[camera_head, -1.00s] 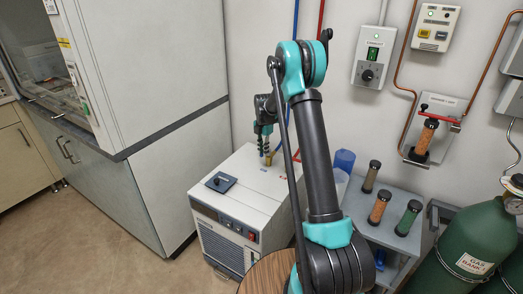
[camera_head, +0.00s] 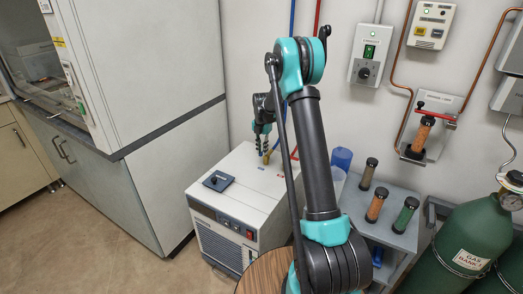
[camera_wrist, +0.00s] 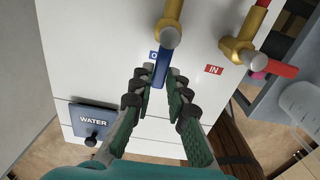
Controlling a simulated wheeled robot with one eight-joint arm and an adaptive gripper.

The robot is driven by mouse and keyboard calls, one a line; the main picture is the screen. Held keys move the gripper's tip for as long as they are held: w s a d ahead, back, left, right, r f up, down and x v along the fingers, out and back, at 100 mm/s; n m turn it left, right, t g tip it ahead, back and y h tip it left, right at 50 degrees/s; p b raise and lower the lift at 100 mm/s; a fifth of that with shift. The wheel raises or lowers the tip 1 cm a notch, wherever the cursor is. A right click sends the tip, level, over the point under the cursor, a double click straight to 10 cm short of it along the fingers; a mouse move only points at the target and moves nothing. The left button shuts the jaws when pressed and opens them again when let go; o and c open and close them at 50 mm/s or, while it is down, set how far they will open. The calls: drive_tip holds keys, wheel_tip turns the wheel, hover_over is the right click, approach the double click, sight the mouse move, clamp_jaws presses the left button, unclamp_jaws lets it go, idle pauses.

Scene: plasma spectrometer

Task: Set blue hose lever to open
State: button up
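The blue hose lever (camera_wrist: 161,72) shows in the wrist view below a brass valve (camera_wrist: 172,30) on the white chiller top, beside a partly covered blue label (camera_wrist: 154,56). It points toward my gripper (camera_wrist: 159,75). My gripper is open, with one fingertip on each side of the lever. A narrow gap seems to show at each side; contact is hard to tell. In the head view my gripper (camera_head: 262,140) points down over the back of the chiller (camera_head: 232,185), and the lever cannot be made out there.
A second brass valve (camera_wrist: 240,48) with a red lever (camera_wrist: 282,69) stands right of the first, near a red IN label (camera_wrist: 214,70). A WATER lid (camera_wrist: 94,120) lies at left. A shelf with cartridges (camera_head: 376,205) stands right of the chiller.

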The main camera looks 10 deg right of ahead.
drive_tip(key=o, duration=0.4)
wheel_tip(320, 180, up, 12)
idle(0.6)
drive_tip(key=shift+s+r, duration=0.1)
drive_tip(key=s+d+f+m+t, duration=0.2)
drive_tip(key=s+m, duration=1.2)
drive_tip(key=s, duration=0.6)
drive_tip(key=s+d+f+m+t, duration=0.2)
drive_tip(key=s+m, duration=1.2)
drive_tip(key=s, duration=0.7)
drive_tip(key=shift+s+d+f+m, duration=0.2)
drive_tip(key=shift+d+f+m, duration=0.1)
drive_tip(key=shift+d+f, duration=0.15)
